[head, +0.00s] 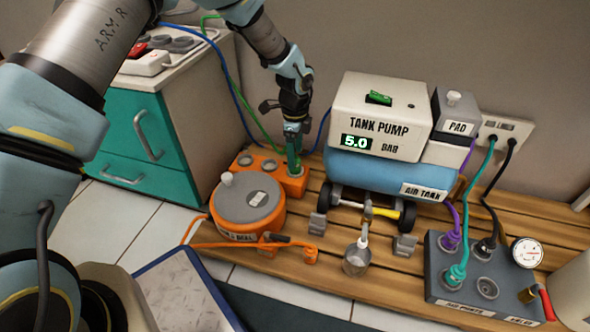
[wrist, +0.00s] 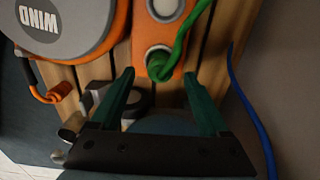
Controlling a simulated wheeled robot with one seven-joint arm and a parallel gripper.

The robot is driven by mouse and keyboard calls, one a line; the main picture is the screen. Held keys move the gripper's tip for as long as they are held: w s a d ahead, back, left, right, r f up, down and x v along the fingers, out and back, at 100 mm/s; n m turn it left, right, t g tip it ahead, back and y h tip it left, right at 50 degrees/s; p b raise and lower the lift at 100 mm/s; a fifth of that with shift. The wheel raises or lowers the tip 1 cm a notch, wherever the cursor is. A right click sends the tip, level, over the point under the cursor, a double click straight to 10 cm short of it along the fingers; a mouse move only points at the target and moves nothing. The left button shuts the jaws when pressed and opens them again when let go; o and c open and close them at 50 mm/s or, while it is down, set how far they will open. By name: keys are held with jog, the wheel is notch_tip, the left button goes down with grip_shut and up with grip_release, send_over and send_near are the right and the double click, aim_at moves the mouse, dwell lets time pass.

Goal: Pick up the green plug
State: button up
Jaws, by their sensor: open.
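The green plug (wrist: 160,64) sits in the round socket at the end of the orange socket block (wrist: 166,28), its green cable curling up from it. In the wrist view it lies ahead, between the two green fingers of my open gripper (wrist: 160,78), with no clear contact. In the head view my gripper (head: 293,160) points down over the right end of the orange socket block (head: 243,173). There the fingers mostly cover the plug, and the green cable (head: 262,126) runs to it from the upper left.
An orange cable reel (head: 247,208) stands in front of the block. The tank pump (head: 378,115) is close on the right. A blue cable (head: 240,98) passes behind my gripper. A teal cabinet (head: 140,150) is at the left. A grey port box (head: 470,275) is at the right.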

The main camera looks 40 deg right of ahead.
notch_tip(320, 180, down, 3)
jog(key=shift+f+b, duration=0.1)
jog(key=shift+b, duration=0.65)
grip_shut()
